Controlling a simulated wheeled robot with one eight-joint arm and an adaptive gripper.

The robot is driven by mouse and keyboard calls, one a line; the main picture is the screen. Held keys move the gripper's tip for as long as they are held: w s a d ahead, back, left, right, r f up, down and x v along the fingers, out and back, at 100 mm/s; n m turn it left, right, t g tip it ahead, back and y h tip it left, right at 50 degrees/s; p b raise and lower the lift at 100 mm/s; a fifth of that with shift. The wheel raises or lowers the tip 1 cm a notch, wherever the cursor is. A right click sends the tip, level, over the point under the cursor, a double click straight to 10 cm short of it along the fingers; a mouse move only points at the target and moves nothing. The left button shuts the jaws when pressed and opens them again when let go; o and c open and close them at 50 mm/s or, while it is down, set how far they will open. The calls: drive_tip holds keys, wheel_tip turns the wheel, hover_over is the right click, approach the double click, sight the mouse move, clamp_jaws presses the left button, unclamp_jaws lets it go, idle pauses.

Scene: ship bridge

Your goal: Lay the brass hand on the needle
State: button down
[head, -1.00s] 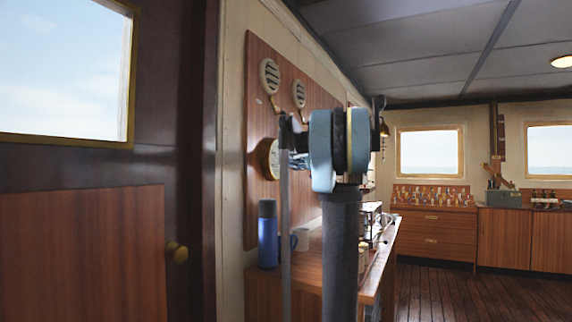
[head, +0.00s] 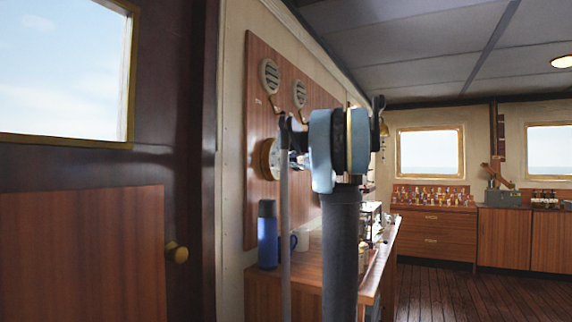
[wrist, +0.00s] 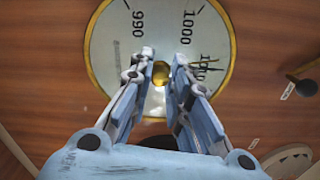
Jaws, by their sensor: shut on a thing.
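The barometer dial (wrist: 110,48) fills the top middle of the wrist view, white with a brass rim and the figures 990, 1,000 and 1,010. In the head view it shows edge-on (head: 267,158) on the wall panel. A round brass knob (wrist: 161,73) sits at its middle. My gripper (wrist: 163,66) is shut on this knob, with one finger on each side. Thin dark and brass-coloured pointer tips (wrist: 206,64) show near 1,010, close together; I cannot tell whether they line up. The fingers hide their inner parts.
The wooden panel (head: 258,90) also carries two round vents (head: 269,76). Below, a blue flask (head: 267,234) and a mug (head: 302,240) stand on the wooden counter (head: 310,270). A black-knobbed lever (wrist: 303,87) is right of the dial in the wrist view.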

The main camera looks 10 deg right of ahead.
drive_tip(key=shift+f+m, duration=0.15)
drive_tip(key=shift+m, duration=1.75)
drive_tip(key=c, duration=1.5)
unclamp_jaws()
drive_tip(key=shift+o, duration=0.2)
drive_tip(key=shift+d, duration=0.1)
drive_tip(key=v, duration=1.1)
drive_tip(key=shift+s+d, duration=0.15)
drive_tip(key=shift+d, duration=0.2)
